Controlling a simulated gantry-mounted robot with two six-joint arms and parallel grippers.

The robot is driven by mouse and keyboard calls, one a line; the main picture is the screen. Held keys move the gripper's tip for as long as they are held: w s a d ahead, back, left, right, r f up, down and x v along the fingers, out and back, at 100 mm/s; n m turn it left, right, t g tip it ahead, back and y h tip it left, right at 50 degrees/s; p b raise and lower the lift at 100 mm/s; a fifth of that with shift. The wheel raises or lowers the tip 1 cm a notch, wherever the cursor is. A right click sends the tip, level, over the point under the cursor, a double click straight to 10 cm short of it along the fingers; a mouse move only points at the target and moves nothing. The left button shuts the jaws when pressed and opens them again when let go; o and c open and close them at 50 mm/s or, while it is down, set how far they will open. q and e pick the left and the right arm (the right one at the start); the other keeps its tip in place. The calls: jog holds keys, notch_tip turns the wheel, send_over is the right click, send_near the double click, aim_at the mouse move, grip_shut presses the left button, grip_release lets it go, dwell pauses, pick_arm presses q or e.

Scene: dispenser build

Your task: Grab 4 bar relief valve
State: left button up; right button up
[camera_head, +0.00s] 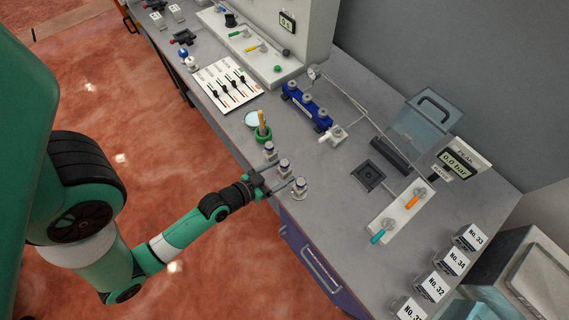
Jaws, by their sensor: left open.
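Three small silver relief valves with blue markings stand upright in a row near the bench's front edge: a far one (270,150), a middle one (284,167) and a near one (299,188). Their pressure labels are too small to read. My left gripper (283,184) is open at the bench edge, its fingers pointing toward the row, close to the middle and near valves. I cannot tell whether a finger touches a valve. My right gripper is not in view.
A green cup (263,135) stands just behind the row. A blue manifold (306,106) and a white fitting (333,136) lie farther back. A white panel with orange and teal handles (398,212) is to the right, with numbered boxes (451,262) beyond. Bare bench lies right of the valves.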

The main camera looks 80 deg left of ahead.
aim_at(292, 167)
pick_arm(q)
jog(key=x, duration=0.5)
jog(key=shift+w, duration=0.15)
grip_shut()
